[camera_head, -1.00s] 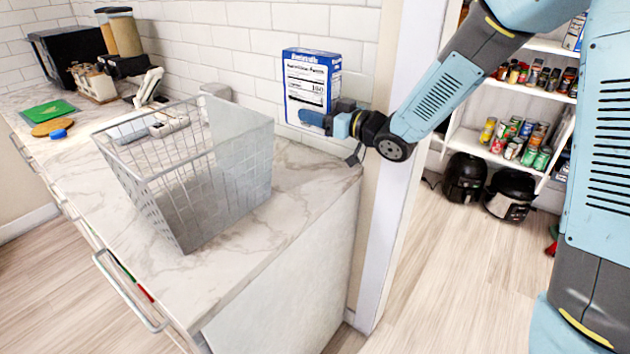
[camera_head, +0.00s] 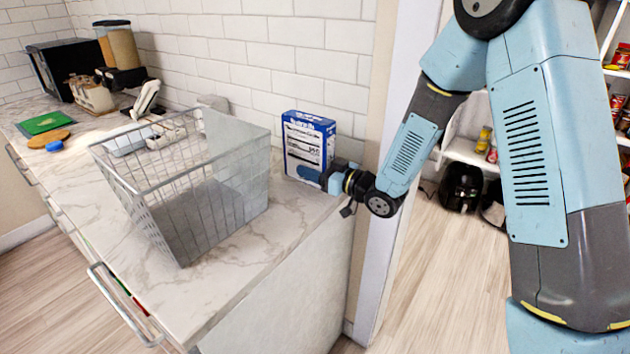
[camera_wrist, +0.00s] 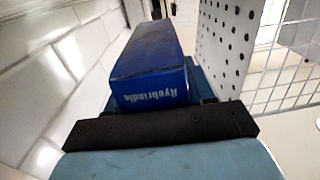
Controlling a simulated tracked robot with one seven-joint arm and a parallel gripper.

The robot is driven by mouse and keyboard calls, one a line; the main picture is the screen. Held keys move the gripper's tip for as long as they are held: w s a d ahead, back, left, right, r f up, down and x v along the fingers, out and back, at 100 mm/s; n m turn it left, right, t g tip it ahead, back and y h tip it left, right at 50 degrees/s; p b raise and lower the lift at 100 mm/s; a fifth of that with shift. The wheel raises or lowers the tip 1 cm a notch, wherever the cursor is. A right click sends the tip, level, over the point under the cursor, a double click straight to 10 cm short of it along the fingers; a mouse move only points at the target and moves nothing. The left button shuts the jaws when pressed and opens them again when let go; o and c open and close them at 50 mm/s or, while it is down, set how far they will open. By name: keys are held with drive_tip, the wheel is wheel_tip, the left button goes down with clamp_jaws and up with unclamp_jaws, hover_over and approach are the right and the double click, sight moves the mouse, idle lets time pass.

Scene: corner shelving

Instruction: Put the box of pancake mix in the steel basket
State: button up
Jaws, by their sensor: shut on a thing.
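The pancake mix box (camera_head: 309,140) is blue and white and upright at the back right of the counter, by the tiled wall. Its blue end also shows in the wrist view (camera_wrist: 152,75). My gripper (camera_head: 318,178) is shut on the box near its lower part, reaching in from the right. I cannot tell whether the box touches the counter. The steel basket (camera_head: 185,210) stands on the counter to the left of the box, with wire sides and a solid-looking right side. Its perforated wall and wire mesh show at the right of the wrist view (camera_wrist: 228,45).
The marble counter (camera_head: 285,235) is bare in front of the box. A door frame (camera_head: 385,235) stands close to the right of my gripper. A green board (camera_head: 43,122), a blue item (camera_head: 54,146) and appliances sit at the far left. Shelves with cans are at the right.

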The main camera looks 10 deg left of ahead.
drive_tip(key=shift+f, duration=1.9)
drive_tip(key=o, duration=1)
drive_tip(key=shift+f, duration=0.1)
